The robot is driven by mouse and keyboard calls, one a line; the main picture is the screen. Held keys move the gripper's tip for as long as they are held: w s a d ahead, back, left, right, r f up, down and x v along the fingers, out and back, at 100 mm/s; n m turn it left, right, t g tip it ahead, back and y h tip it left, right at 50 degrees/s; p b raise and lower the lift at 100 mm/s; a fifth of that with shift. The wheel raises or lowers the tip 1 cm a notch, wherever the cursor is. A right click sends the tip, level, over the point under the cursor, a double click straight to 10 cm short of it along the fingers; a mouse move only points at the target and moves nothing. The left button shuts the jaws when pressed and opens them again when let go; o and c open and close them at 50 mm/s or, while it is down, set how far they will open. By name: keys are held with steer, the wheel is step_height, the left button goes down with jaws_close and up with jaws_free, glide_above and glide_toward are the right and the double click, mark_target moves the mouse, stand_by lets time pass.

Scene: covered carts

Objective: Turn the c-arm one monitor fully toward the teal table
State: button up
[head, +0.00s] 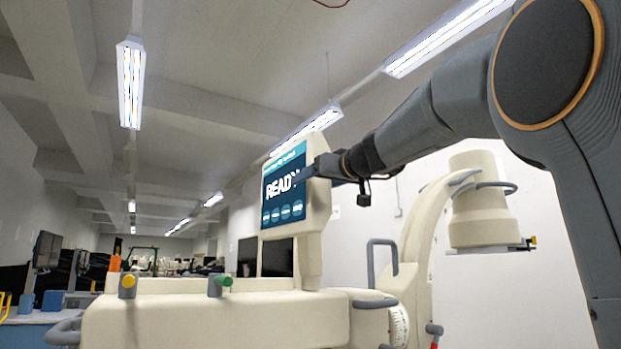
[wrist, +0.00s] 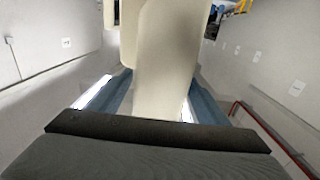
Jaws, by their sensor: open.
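The c-arm one monitor (head: 285,187) has a teal screen reading READY in a cream frame, on a cream post above the c-arm cart (head: 215,318). Its screen is angled to the left in the head view. My gripper (head: 312,170) is at the monitor's right edge, with one finger in front of the screen by the last letter. In the wrist view my gripper (wrist: 155,82) is open, its blue-grey fingers on either side of a cream part (wrist: 165,75), likely the monitor's edge. Contact cannot be told. No clearly teal table shows.
A blue-topped table (head: 30,319) stands at the far lower left. The cart top carries a yellow-capped knob (head: 128,285) and a green-capped knob (head: 220,284). The cream C-shaped arm and its head (head: 480,205) stand at the right, near my arm.

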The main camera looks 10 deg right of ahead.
steer(key=shift+p+x, duration=0.5)
steer(key=shift+x, duration=0.9)
steer(key=shift+f, duration=0.1)
steer(key=c, duration=1.5)
